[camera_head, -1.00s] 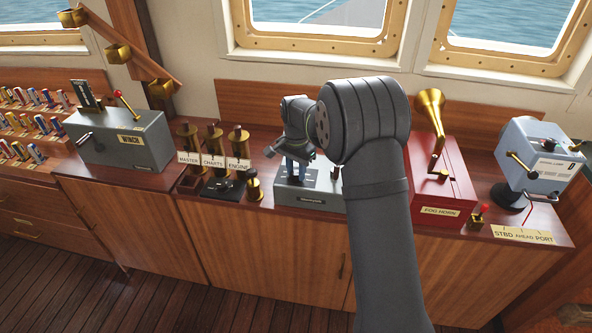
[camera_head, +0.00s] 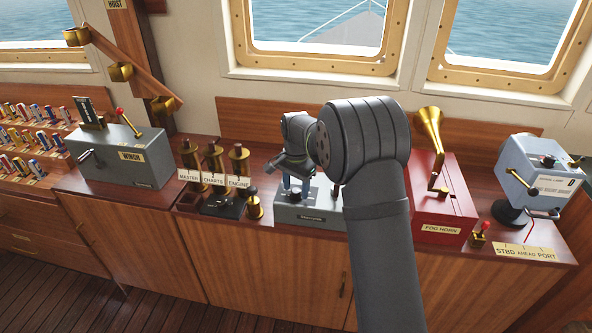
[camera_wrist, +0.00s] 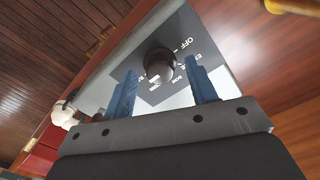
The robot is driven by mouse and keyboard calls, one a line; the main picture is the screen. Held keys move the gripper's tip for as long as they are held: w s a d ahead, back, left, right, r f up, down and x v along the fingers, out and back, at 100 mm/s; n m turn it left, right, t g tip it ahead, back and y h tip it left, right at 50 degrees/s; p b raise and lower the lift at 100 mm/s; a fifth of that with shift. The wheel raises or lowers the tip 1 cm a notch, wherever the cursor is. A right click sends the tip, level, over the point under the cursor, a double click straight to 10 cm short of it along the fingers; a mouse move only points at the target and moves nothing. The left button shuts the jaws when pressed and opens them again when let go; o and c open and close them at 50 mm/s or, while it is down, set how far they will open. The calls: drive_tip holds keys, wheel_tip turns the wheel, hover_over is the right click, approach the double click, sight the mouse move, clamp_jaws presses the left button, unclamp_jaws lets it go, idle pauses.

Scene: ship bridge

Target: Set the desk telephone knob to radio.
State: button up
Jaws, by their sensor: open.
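The desk telephone is a grey box (camera_head: 328,213) on the counter, with a small nameplate on its front that I cannot read. Its dark round knob (camera_wrist: 159,65) stands on a dark plate on the top face. White lettering rings the knob; "OFF" is readable, the other words are partly hidden or too small. The knob's setting is unclear. My gripper (camera_wrist: 162,82) is open, its two blue fingers on either side of the knob in the wrist view, apart from it as far as I can see. In the head view my gripper (camera_head: 292,184) is above the box's top, partly covering it.
The red fog horn (camera_head: 438,202) with a brass horn stands right of the box. Brass-topped levers labelled MASTER, CHARTS and ENGINE (camera_head: 215,178) stand left. A grey winch box (camera_head: 128,160) is farther left, a pale blue unit (camera_head: 535,180) far right. Windows are behind.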

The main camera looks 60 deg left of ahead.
sight(296, 190)
wheel_tip(296, 190, up, 17)
idle(0.4)
drive_tip(key=shift+f, duration=0.1)
idle(0.4)
wheel_tip(296, 190, down, 18)
drive_tip(key=shift+r, duration=0.25)
drive_tip(key=shift+r, duration=0.1)
idle(0.4)
